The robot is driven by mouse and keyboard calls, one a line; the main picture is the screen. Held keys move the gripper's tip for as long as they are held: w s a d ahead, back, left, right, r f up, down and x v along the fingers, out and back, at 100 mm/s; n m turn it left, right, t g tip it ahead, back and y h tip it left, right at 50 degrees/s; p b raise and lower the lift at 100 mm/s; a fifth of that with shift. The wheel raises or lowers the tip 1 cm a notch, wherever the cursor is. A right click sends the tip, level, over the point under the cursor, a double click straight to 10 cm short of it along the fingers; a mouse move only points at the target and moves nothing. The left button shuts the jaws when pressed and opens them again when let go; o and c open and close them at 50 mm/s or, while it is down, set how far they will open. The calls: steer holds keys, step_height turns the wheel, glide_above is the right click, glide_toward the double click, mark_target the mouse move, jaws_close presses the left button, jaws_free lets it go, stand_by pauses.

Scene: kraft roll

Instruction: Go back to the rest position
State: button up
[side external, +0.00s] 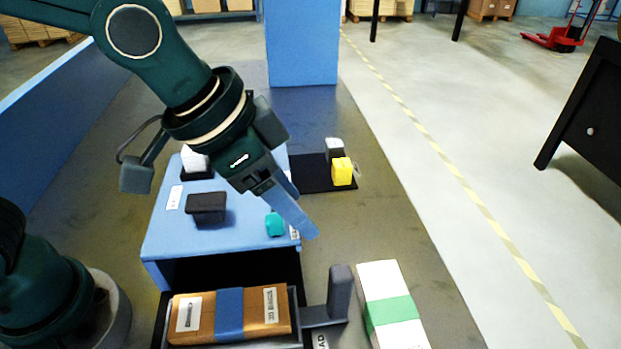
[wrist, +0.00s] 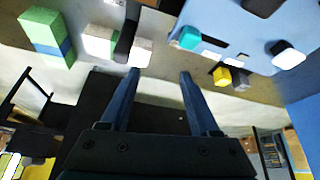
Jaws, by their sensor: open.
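My gripper (side external: 300,222) hangs from the arm above the blue stand's right side, its fingers pointing down to the right. In the side view the fingers overlap, but the wrist view shows both fingers (wrist: 160,75) apart with nothing between them. No object is held.
The blue stand (side external: 160,235) bears a black block (side external: 206,203), a teal piece (side external: 275,224) and a white-topped piece (side external: 193,160). A yellow block (side external: 342,172) sits on a black mat (side external: 308,172). In front are a blue-banded brown box (side external: 260,314), a dark post (side external: 340,290) and a green-banded white box (side external: 380,280).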

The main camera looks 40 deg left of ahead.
steer(key=s+a+n+y, duration=0.1)
steer(key=s+a+n, duration=0.1)
steer(key=a, duration=0.3)
steer(key=s+a+n+y, duration=0.1)
steer(key=s+a+n, duration=0.1)
steer(key=a, duration=0.3)
steer(key=s+a+r+n+t, duration=0.1)
steer(key=s+a+n, duration=0.1)
steer(key=s+a, duration=0.2)
steer(key=shift+a+y, duration=0.4)
steer(key=shift+s+a+f, duration=0.15)
steer(key=shift+s+a, duration=0.1)
steer(key=shift+s, duration=0.1)
